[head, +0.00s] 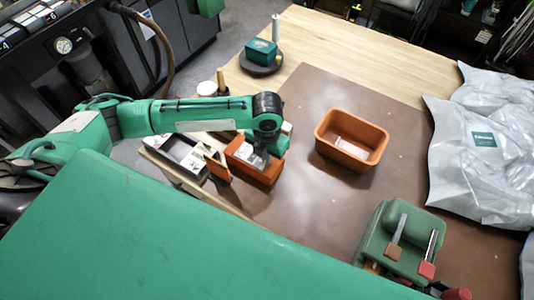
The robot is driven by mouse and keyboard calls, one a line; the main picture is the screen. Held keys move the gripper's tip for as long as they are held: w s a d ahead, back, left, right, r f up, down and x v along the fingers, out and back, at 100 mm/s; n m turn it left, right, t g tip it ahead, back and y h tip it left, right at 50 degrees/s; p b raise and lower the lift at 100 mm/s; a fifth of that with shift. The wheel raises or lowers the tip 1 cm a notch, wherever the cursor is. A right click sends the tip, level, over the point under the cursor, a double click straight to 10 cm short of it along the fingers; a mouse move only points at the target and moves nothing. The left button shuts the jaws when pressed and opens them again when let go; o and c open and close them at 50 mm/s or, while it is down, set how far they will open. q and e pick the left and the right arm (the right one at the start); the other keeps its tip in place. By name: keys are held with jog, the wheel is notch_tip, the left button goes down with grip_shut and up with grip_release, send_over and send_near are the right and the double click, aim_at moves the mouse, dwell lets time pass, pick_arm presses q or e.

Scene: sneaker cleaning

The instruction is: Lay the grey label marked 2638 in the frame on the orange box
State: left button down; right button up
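My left gripper (262,160) points down over the orange box (257,174) at the left of the brown mat. Its fingers are small and partly hidden by the wrist, so I cannot tell whether they are open or shut, or hold anything. A pale grey-white patch (243,151) shows at the top of the box beside the fingers. I cannot tell whether it is the label or the frame, and no number is readable. My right gripper is not in view.
An open orange bin (378,153) with a pale piece inside stands on the brown mat (310,205). A black tray (172,154) lies left of the orange box. A green holder with brushes (377,238) is at lower right. Silvery bags (480,180) line the right edge.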

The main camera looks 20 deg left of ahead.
pick_arm(q)
jog(key=c, duration=1.6)
grip_release()
jog(key=shift+r, duration=0.1)
notch_tip(320, 180, up, 14)
jog(key=b, duration=0.3)
jog(key=shift+f, duration=0.2)
